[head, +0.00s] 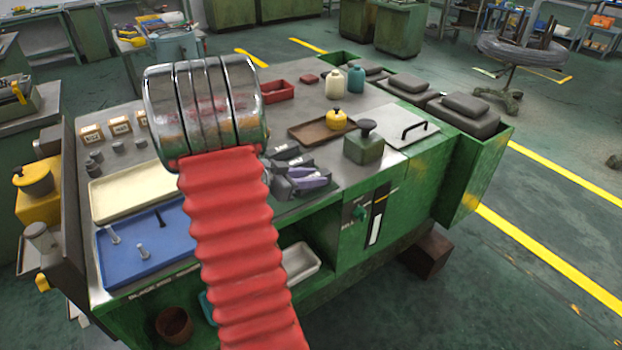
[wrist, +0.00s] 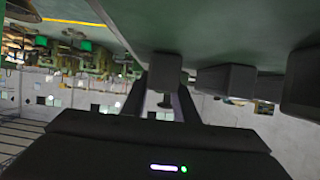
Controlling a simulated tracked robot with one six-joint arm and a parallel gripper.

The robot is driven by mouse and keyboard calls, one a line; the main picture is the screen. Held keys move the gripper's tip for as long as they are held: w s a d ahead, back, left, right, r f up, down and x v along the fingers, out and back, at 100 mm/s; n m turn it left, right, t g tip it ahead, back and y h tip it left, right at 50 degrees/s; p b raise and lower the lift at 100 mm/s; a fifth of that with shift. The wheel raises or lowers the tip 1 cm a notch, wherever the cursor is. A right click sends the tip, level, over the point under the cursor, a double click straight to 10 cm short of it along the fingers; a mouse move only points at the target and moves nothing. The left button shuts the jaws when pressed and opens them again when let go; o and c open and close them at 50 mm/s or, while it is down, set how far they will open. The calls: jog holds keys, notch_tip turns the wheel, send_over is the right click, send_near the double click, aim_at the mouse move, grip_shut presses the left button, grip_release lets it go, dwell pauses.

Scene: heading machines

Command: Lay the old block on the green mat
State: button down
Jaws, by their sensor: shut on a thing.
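My gripper (head: 308,177), dark with purple strips, is low over the front of the bench in the head view. In the wrist view its fingers (wrist: 166,108) are shut on a dark block (wrist: 165,72) with a small knob, which I take for the old block. A dark green block with a black knob (head: 364,148) shows just right of my gripper in the head view; I cannot tell if it is the same one. A dark greenish flat patch (head: 325,188) beneath my gripper may be the green mat, mostly covered.
A brown tray (head: 300,132) with a yellow knobbed pot (head: 337,120) lies behind. A metal plate with a black handle (head: 413,131) is to the right. A cream tray (head: 130,193) and a blue tray (head: 150,245) with pegs are left. My red arm hides the bench middle.

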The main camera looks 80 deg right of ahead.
jog(key=c, duration=1.4)
grip_release()
jog(key=shift+r, duration=0.1)
jog(key=v, duration=1.2)
jog(key=shift+w, duration=0.1)
